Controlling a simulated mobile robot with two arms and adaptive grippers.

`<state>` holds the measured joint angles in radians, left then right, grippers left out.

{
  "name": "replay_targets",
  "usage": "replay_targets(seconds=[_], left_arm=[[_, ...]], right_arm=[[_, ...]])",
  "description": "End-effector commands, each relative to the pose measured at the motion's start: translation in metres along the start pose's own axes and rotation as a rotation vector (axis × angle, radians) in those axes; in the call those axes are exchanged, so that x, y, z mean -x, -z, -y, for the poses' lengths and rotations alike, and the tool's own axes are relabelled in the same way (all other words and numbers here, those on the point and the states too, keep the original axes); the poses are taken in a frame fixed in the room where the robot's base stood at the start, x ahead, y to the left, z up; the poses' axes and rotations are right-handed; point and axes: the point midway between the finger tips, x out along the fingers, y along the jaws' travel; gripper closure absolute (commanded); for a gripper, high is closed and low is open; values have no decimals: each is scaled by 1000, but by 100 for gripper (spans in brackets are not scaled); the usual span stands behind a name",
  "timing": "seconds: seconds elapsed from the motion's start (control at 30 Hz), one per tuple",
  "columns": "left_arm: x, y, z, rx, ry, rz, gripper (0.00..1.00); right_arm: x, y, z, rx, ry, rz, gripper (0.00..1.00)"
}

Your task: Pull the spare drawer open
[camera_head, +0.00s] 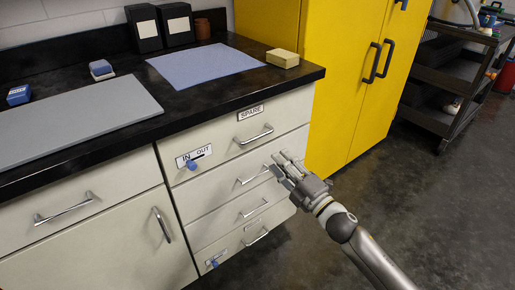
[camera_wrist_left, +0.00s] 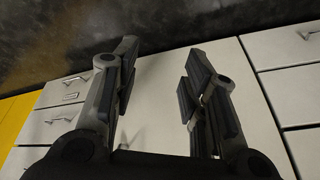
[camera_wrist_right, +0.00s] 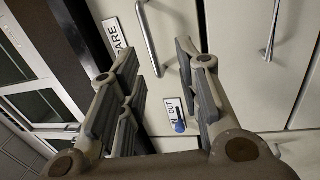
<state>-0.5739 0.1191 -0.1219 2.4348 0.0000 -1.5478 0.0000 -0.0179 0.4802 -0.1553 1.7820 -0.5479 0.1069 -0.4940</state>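The spare drawer (camera_head: 225,142) is the top drawer of the right-hand stack, with a SPARE label (camera_head: 251,112) and a metal bar handle (camera_head: 253,134). Its front looks flush with the cabinet. My right gripper (camera_head: 281,164) is in front of the drawer stack, to the right of and below that handle in the head view. In the right wrist view it is open and empty, and the spare handle (camera_wrist_right: 148,38) shows beyond and between its fingers, apart from them. My left gripper (camera_wrist_left: 163,58) is open and empty, facing cabinet fronts; it is outside the head view.
An IN/OUT plate with a blue knob (camera_head: 191,164) sits on the spare drawer's left side. Lower drawers have similar handles (camera_head: 254,209). A yellow cabinet (camera_head: 335,90) stands close on the right. The black worktop (camera_head: 130,76) overhangs above. Floor in front is clear.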

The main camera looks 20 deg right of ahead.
Motion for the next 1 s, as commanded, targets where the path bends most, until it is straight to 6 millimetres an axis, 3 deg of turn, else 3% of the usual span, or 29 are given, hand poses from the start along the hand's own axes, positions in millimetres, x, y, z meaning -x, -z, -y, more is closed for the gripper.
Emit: replay_targets(seconds=[0.27,0.8,1.0], left_arm=[[8,-1,0,1,1,-6,60],[3,-2,0,0,1,-7,60],[1,-3,0,0,1,-7,60]], right_arm=[[-12,6,-13,42,-34,-24,68],[-86,8,-15,40,-32,-23,68],[-104,8,-15,38,-31,-22,68]])
